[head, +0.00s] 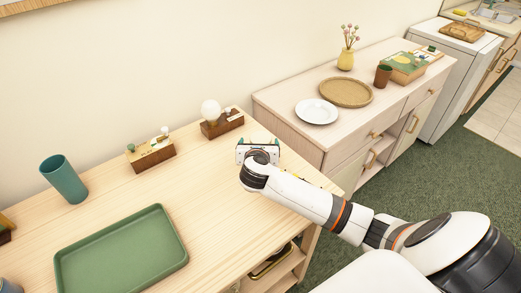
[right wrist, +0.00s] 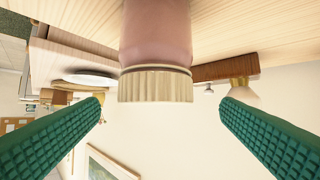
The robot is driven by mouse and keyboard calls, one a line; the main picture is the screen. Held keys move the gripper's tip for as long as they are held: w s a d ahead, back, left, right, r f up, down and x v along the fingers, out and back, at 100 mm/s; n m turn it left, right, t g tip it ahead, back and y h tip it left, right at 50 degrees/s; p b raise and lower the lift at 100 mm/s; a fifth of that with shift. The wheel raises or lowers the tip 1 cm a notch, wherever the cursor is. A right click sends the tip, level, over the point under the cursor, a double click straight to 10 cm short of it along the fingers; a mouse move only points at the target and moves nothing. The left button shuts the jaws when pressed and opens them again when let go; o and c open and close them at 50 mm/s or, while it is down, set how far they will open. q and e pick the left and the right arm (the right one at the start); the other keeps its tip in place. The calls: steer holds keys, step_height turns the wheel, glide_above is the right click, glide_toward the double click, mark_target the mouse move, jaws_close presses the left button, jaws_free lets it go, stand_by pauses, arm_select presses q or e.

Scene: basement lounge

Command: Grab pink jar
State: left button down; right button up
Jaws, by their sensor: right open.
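The pink jar (right wrist: 157,35), with a ribbed cream lid (right wrist: 156,86), shows upside down in the right wrist view, standing on the wooden top. My right gripper (head: 258,143) is over the right end of the wooden table (head: 215,190) in the head view. Its green fingers also show in the right wrist view (right wrist: 163,104), open and spread to either side of the lid, with gaps on both sides. In the head view I cannot make out the jar, which seems hidden by my gripper and wrist. My left gripper is not in view.
A wooden block with a white globe (head: 210,109) is just left of my gripper. Another wooden block (head: 150,154), a teal cup (head: 64,178) and a green tray (head: 122,250) are farther left. A sideboard with a white plate (head: 317,111) stands behind right.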

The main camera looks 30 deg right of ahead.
mark_target(261, 138)
steer(key=shift+w+d+f, duration=0.3)
steer(key=shift+w+d, duration=0.05)
steer(key=shift+w, duration=0.05)
steer(key=x, duration=0.4)
steer(key=shift+w+d+f, duration=0.1)
steer(key=shift+d+f, duration=0.15)
steer(key=shift+w+d+f, duration=0.25)
steer(key=shift+w, duration=0.1)
steer(key=shift+s, duration=0.1)
steer(key=c, duration=0.5)
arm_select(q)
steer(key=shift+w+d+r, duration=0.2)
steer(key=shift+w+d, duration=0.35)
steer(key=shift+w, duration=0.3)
arm_select(e)
steer(key=shift+r, duration=0.1)
steer(key=c, duration=0.7)
steer(key=shift+o, duration=0.2)
